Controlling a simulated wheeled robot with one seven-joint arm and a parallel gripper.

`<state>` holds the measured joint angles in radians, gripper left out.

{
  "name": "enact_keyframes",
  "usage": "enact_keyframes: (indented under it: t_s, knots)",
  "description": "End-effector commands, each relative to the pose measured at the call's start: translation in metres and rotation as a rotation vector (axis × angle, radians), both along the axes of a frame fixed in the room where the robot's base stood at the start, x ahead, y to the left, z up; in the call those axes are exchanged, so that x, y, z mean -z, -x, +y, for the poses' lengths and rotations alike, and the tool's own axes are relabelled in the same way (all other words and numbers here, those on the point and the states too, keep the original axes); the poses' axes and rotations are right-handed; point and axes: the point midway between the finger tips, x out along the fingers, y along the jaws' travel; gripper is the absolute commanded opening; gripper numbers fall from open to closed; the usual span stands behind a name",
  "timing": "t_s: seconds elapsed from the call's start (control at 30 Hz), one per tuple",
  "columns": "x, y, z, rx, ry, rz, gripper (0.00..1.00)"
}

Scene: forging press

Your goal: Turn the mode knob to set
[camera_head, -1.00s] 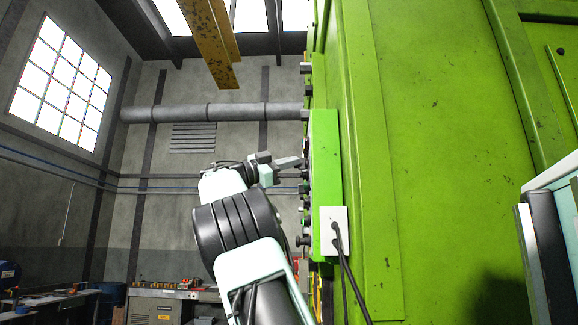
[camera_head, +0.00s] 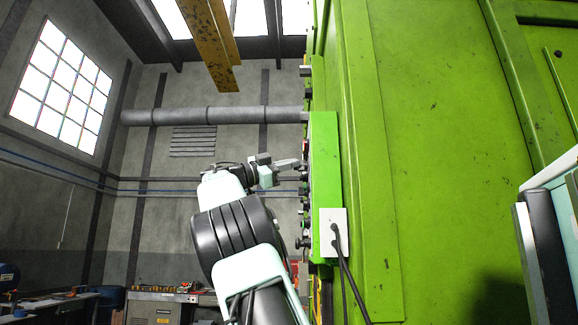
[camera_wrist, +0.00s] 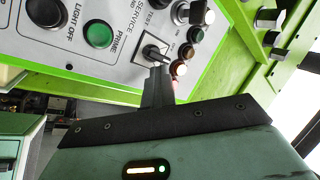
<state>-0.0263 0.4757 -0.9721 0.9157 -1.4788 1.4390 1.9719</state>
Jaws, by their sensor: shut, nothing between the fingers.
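My gripper (camera_wrist: 157,80) is shut and empty. Its fingertips are just below a small silver toggle-like switch (camera_wrist: 152,51) on the panel; whether they touch it I cannot tell. A black knob with a silver base (camera_wrist: 201,13) is at the top of the wrist view, beyond the fingers. No "mode" or "set" label is legible, so I cannot tell which control is the mode knob. In the head view my gripper (camera_head: 288,165) is at the left side of the green control box (camera_head: 324,160), whose face is seen edge-on.
The wrist view shows a green button (camera_wrist: 98,34) labelled PRIME, a black knob (camera_wrist: 46,12) by LIGHT OFF, and small lamps (camera_wrist: 179,69) to the right. The large green press (camera_head: 440,150) fills the head view's right. Cables (camera_head: 345,270) hang below a white socket box (camera_head: 333,232).

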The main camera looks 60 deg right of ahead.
Motion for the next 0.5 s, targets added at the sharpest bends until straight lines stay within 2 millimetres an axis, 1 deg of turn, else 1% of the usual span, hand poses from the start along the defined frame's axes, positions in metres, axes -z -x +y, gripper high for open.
enact_keyframes:
  t_s: [0.07,0.27,0.5]
  knots:
    - [0.003,-0.001,0.001,-0.004,-0.002,0.002,0.00]
    - [0.000,-0.003,0.007,-0.004,-0.002,0.002,0.00]
    - [-0.002,-0.022,0.017,-0.002,0.001,0.002,0.00]
